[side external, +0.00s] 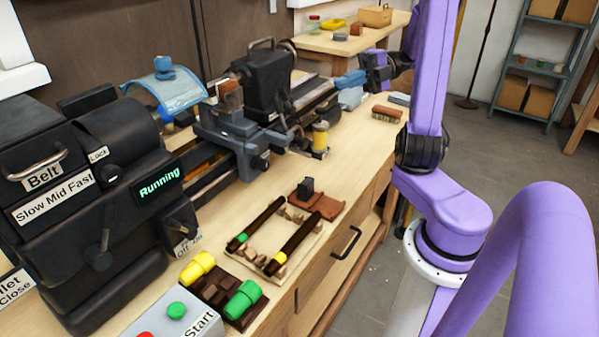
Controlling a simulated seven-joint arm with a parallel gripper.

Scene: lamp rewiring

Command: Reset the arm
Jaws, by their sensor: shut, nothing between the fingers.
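My gripper (339,83) is at the end of my purple arm, at the far right end of the black lathe (95,215). Its blue fingers point left and are shut with nothing between them. It is raised above the bench, close to the lathe's right end; I cannot tell if it touches anything. The lathe's display (159,183) reads "Running".
A wooden rack (262,262) with two dark-handled tools stands on the bench (335,190). Yellow and green knobbed pieces (242,299) and a start button box (176,311) are at the front. A brush (387,113) lies near the bench's right edge.

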